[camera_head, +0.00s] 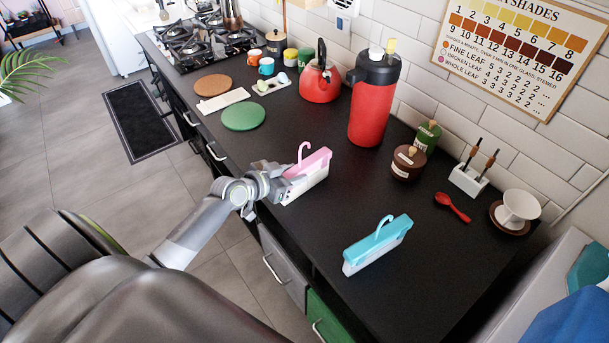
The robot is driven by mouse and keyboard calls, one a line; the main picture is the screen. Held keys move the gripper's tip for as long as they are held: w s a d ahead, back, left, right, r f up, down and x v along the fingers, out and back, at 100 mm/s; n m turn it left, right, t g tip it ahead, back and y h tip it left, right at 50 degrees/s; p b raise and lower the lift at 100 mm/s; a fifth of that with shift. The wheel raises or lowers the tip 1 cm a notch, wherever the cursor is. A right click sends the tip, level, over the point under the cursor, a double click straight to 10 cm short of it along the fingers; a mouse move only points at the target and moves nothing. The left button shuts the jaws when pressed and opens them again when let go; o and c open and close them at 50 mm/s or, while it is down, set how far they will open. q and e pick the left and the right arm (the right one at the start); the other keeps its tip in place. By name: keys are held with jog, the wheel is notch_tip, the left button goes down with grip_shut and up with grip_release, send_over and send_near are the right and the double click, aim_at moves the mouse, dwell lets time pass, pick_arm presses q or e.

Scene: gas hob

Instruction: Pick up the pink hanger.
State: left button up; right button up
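The pink hanger (318,161) has a pink top with a hook and a white lower part. It is at the front edge of the dark worktop, near the middle of the view. My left gripper (284,181) is at the hanger's left end and overlaps it in the picture. Its fingertips are too small and partly hidden, so I cannot tell whether they are open or shut on it. A similar light-blue hanger (378,246) stands on the worktop to the right. My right gripper is not in view.
A large red flask (374,105) and a red kettle (319,84) stand behind the pink hanger. A green round mat (243,117) lies to its left. Brown and green jars (409,163), a red spoon (452,207) and a white cup (519,207) are at the right.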

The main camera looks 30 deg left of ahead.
aim_at(305, 143)
pick_arm(q)
jog(key=c, duration=0.6)
notch_tip(305, 143, up, 10)
jog(key=shift+f, duration=0.15)
jog(key=shift+r, duration=0.25)
jog(key=s+d+r+m+g+h, duration=0.1)
jog(key=s+d+r+m+h, duration=0.1)
jog(key=s+d, duration=0.2)
jog(key=s+d+r+m+g+h, duration=0.2)
jog(key=s+d+m, duration=0.1)
jog(key=s+d, duration=0.1)
jog(key=s+d+r+m+g+h, duration=0.2)
jog(key=s+d+h, duration=0.1)
jog(key=s+d, duration=0.1)
jog(key=shift+s+d, duration=0.1)
jog(key=shift+d, duration=0.3)
